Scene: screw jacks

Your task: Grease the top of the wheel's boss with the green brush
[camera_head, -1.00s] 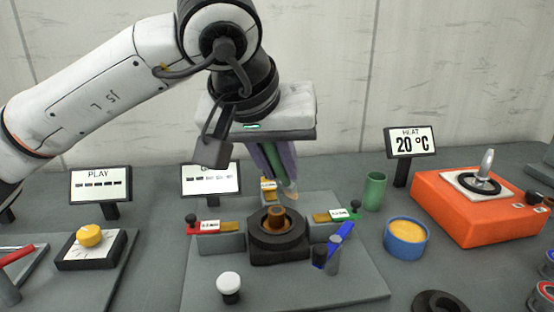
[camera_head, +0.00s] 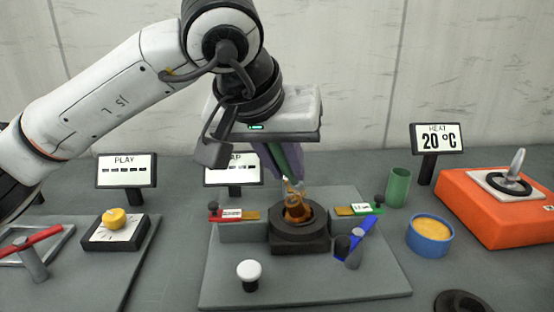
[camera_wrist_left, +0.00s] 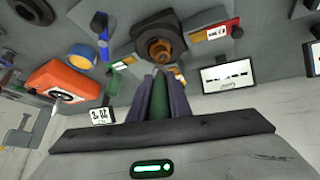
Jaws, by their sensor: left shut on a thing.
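My left gripper (camera_head: 283,165) has its purple fingers shut on the green brush (camera_wrist_left: 159,98), which points down. The brush's bristle end (camera_head: 293,186) is over the brown boss (camera_head: 298,212) in the middle of the dark wheel (camera_head: 298,232). They overlap in the head view, and I cannot tell whether they touch. The left wrist view also shows the boss (camera_wrist_left: 158,47) just beyond the fingertips. A blue pot (camera_head: 430,238) with yellow grease stands to the right. My right gripper is not in view.
Red (camera_head: 232,214) and green (camera_head: 358,210) labelled gauges flank the wheel on the grey plate (camera_head: 300,292). A blue-handled lever (camera_head: 361,238) and a white-topped knob (camera_head: 249,271) stand in front. A green cup (camera_head: 398,187) and an orange heater (camera_head: 490,215) are on the right.

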